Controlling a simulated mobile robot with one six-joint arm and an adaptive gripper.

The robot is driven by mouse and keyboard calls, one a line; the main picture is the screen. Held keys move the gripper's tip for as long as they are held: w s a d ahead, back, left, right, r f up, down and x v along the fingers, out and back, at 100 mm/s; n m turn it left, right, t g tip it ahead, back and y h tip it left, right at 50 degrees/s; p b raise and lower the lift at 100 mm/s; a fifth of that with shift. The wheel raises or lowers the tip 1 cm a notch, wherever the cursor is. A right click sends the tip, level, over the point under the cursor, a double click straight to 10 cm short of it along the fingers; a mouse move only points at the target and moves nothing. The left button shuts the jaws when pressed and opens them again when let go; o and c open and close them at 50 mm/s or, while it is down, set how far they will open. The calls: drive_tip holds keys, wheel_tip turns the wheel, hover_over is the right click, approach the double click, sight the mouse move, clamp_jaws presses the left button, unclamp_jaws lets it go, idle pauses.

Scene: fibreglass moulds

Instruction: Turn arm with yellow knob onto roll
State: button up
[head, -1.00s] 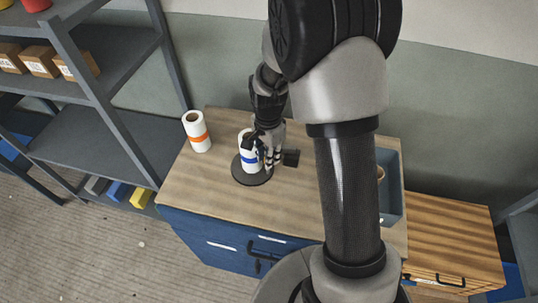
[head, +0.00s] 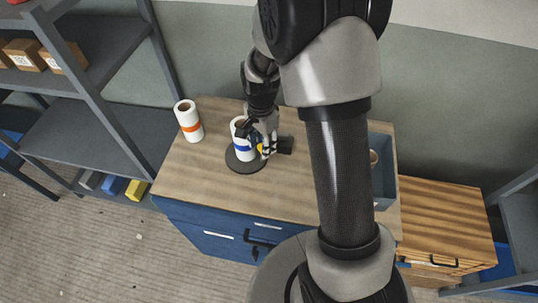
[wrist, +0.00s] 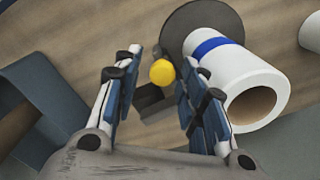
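The white roll with a blue band (head: 241,150) stands upright on a dark round base (head: 245,167) on the wooden worktop. It also shows in the wrist view (wrist: 250,78), its hollow end toward the camera. The yellow knob (wrist: 162,72) shows beside the roll, with a dark block-like part of the arm (wrist: 150,98) next to it. In the head view this dark part (head: 285,145) is right of the roll. My gripper (head: 264,143) is over the knob. In the wrist view its fingers (wrist: 159,60) are apart, with the knob between their tips; contact is not clear.
A white roll with an orange band (head: 188,123) stands at the worktop's left. A grey-blue bin (head: 383,190) holds something on the right. Grey shelving (head: 85,145) stands left, and a wooden cabinet (head: 450,215) right. The worktop's front (head: 215,190) is clear.

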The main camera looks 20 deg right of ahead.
drive_tip(key=shift+s+d+n, duration=0.2)
drive_tip(key=shift+s+n, duration=0.25)
drive_tip(key=shift+n, duration=0.15)
drive_tip(key=s+d+n+b, duration=0.1)
drive_tip(key=s+d+n, duration=0.45)
drive_tip(key=n, duration=0.25)
wheel_tip(320, 180, up, 18)
drive_tip(key=p, duration=0.4)
drive_tip(key=s+a+f+n+t+b, duration=0.2)
drive_tip(key=s+a+f+b, duration=0.2)
drive_tip(key=s+b, duration=0.3)
drive_tip(key=s+a+f+n+t+b, duration=0.2)
drive_tip(key=s+a+f+n+b, duration=0.1)
drive_tip(key=s+b, duration=0.5)
drive_tip(key=shift+s+a+f+t+b, duration=0.25)
drive_tip(key=shift+a+f+b, duration=0.25)
drive_tip(key=shift+a+b, duration=0.6)
drive_tip(key=shift+a, duration=0.15)
drive_tip(key=shift+c, duration=0.4)
